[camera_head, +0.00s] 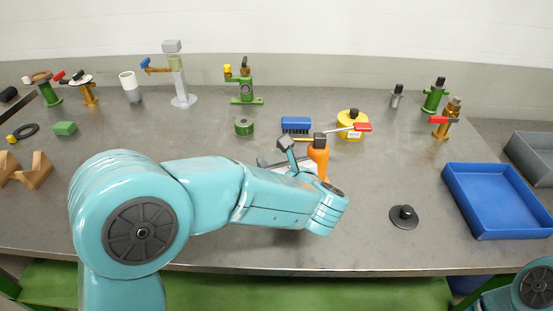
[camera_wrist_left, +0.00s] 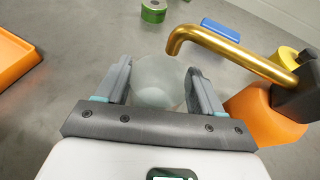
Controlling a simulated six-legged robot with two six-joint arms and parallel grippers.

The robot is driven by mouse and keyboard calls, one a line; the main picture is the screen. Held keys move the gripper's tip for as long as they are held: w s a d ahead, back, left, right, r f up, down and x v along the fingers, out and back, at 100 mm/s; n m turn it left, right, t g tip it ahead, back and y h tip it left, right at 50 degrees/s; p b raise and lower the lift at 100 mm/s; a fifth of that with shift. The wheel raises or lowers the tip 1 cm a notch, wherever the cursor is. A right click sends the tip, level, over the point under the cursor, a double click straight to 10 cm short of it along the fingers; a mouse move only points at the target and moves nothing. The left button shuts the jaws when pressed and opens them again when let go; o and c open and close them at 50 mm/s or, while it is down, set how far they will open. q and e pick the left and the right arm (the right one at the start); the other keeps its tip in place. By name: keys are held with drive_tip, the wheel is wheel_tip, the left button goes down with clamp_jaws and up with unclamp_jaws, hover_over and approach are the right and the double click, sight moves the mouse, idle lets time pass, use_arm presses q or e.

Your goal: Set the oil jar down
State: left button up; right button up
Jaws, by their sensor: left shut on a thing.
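The oil jar (camera_wrist_left: 158,82), pale, rounded and translucent, sits between the fingers of my left gripper (camera_wrist_left: 160,70) in the left wrist view. The fingers are shut on it from both sides. Its base is hidden, so I cannot tell whether it touches the table. In the head view my left gripper (camera_head: 287,152) is mostly behind my own arm, near the middle of the grey table (camera_head: 350,240), and the jar cannot be made out there. My right gripper is out of view.
An orange oil can (camera_head: 318,155) with a brass spout (camera_wrist_left: 232,50) stands close beside the gripper. A black knobbed disc (camera_head: 403,222) and a blue tray (camera_head: 490,200) lie to the right. A green tin (camera_head: 244,127), blue brush (camera_head: 296,124) and yellow can (camera_head: 350,129) stand behind.

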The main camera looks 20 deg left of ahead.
use_arm(q)
drive_tip(key=shift+d+f, duration=0.1)
drive_tip(key=shift+f, duration=0.05)
drive_tip(key=o, duration=1.1)
drive_tip(key=shift+r+p, duration=0.3)
drive_tip(key=shift+r, duration=0.05)
drive_tip(key=v, duration=1.1)
drive_tip(key=shift+s+d+b, duration=0.25)
drive_tip(key=shift+s+b, duration=0.1)
drive_tip(key=shift+s+d+f, duration=0.1)
